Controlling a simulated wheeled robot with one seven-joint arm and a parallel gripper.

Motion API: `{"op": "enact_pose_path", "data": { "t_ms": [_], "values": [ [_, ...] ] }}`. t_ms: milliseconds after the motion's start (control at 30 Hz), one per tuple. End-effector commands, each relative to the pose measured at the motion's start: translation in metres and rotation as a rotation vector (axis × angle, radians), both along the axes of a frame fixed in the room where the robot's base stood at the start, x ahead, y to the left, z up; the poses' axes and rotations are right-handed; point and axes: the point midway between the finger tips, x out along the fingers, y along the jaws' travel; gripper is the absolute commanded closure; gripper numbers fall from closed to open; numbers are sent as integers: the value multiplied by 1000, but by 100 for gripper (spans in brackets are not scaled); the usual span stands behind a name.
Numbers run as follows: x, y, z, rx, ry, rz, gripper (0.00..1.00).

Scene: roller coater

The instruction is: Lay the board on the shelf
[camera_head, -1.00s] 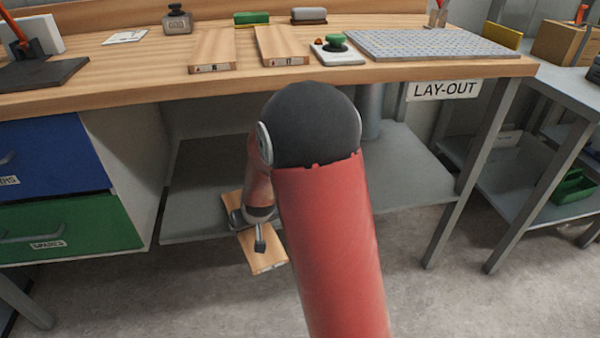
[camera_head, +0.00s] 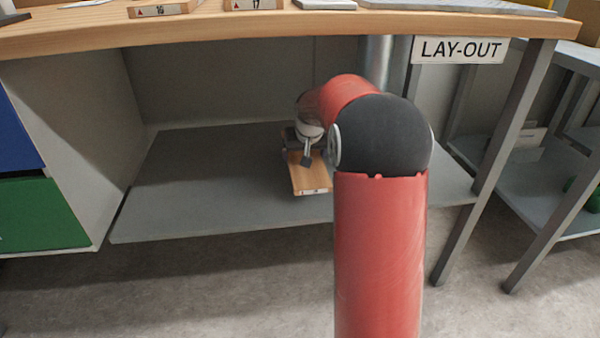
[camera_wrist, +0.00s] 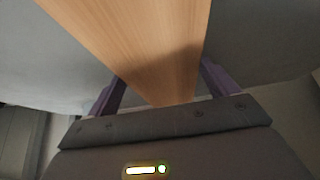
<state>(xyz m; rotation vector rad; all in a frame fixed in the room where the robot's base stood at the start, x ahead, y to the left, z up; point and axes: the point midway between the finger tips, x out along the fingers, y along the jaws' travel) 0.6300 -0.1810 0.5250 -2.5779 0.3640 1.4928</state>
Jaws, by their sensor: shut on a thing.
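A light wooden board (camera_head: 309,178) is held by my gripper (camera_head: 307,155) over the grey shelf (camera_head: 215,195) under the workbench. In the wrist view the board (camera_wrist: 140,40) runs up from between the two purple fingers (camera_wrist: 160,92), which are shut on its sides. The board looks roughly level. I cannot tell whether its underside touches the shelf.
The workbench top (camera_head: 330,25) overhangs the shelf. A leg (camera_head: 510,130) stands at the right, and a drawer cabinet (camera_head: 45,210) at the left. The shelf's left and front parts are bare. Boards labelled 16 (camera_head: 160,10) and 17 (camera_head: 253,5) lie on the bench top.

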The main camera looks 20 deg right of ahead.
Motion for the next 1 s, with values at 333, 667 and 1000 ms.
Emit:
{"op": "enact_pose_path", "data": {
  "t_ms": [333, 667, 1000],
  "values": [
    [0, 0, -48, 0, 1, 1, 45],
    [0, 0, -51, -1, -1, 1, 45],
    [0, 0, -52, 0, 1, 1, 0]
  ]
}}
